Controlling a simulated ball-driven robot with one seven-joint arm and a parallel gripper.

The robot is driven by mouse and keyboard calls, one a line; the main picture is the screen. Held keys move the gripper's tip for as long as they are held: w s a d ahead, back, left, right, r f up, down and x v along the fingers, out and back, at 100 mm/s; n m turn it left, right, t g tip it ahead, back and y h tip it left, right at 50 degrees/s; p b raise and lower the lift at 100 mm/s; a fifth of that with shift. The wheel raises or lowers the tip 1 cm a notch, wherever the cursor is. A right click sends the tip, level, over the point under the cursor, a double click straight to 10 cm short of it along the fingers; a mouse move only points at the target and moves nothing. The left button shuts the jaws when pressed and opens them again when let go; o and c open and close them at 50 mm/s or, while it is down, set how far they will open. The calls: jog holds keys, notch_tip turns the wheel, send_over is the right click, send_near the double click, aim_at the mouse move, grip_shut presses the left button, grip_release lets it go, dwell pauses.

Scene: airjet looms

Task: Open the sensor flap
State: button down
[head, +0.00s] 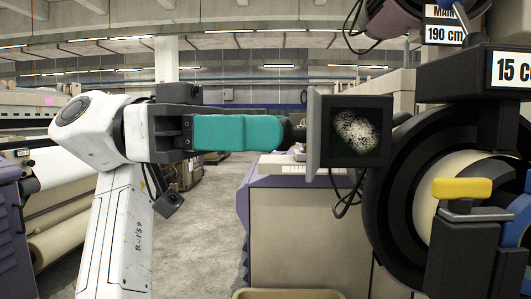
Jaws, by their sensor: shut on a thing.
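The sensor box (377,131) is a square dark housing right of centre, with a patch of pale speckled lint on the dark face turned to me. The sensor flap (313,136) is a grey plate, seen nearly edge-on, standing upright along the box's left side and angled away from that face. My gripper (287,132) reaches in from the left with teal fingers. It is shut on a small dark part at the flap's left side, seemingly its knob. The fingertips and the exact grip are hard to make out against the dark part.
A large black-rimmed roll (388,205) and a yellow-topped lever (462,188) stand at right, close to the box. Black cables hang under the box. A purple-topped cabinet (310,220) stands below. A concrete aisle (205,225) lies open behind my arm, with looms at left.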

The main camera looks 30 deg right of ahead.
dwell(0.5)
jog(key=c, duration=0.9)
grip_release()
jog(key=shift+w, duration=0.1)
